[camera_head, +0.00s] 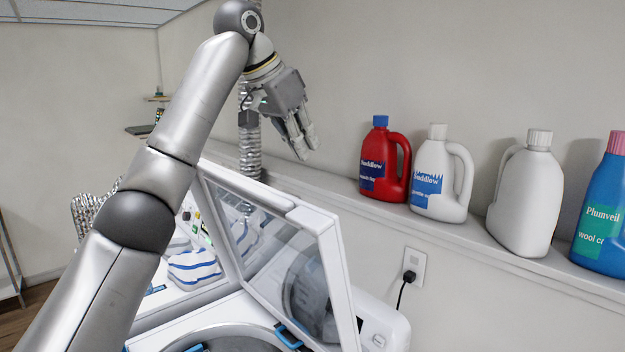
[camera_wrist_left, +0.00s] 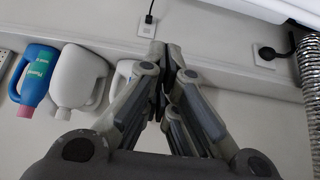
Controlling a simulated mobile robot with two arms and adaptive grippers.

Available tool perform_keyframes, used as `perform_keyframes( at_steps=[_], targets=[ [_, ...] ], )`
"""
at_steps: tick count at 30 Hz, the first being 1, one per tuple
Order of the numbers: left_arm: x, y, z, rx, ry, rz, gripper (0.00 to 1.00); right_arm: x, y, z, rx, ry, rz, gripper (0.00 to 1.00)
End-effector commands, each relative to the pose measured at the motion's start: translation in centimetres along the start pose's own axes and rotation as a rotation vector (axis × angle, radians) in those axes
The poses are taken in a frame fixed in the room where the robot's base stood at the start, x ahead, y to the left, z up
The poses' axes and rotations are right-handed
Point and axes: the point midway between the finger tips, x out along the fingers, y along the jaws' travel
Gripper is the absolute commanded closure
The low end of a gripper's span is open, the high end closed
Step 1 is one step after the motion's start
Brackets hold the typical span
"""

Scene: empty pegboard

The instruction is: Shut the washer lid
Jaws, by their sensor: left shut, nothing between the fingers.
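The washer lid (camera_head: 290,250) is a white frame with a glass pane. It stands raised and tilted up from the washer (camera_head: 205,330), whose round drum opening shows at the bottom of the head view. My left gripper (camera_head: 306,152) is above and behind the lid's top edge, near the wall shelf, and apart from the lid. It is shut and empty, and its closed fingers (camera_wrist_left: 172,62) also show in the left wrist view. My right gripper is in neither view.
A wall shelf (camera_head: 450,236) holds a red bottle (camera_head: 383,165), a white labelled bottle (camera_head: 438,180), a plain white bottle (camera_head: 525,200) and a blue bottle (camera_head: 603,215). A ribbed metal duct (camera_head: 250,150) rises behind the lid. A plug sits in a wall outlet (camera_head: 414,266).

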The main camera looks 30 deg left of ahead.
Motion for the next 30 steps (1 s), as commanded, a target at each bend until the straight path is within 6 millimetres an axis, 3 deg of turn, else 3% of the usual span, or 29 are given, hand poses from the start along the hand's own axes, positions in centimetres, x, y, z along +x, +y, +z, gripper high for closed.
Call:
perform_keyframes(
  at_steps=[7,11,21,30],
  targets=[
    [5.1,-0.1,-0.1,0.000,-0.005,0.001,1.00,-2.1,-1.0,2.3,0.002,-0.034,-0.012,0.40],
    [8.0,0.0,-0.1,0.001,-0.006,0.001,1.00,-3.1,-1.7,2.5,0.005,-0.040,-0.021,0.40],
    [7.0,-0.1,3.0,0.000,0.001,-0.001,1.00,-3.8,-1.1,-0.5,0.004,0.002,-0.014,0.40],
    [6.9,0.0,3.8,0.000,0.000,0.001,1.00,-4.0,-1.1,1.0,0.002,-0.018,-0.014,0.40]
  ],
)
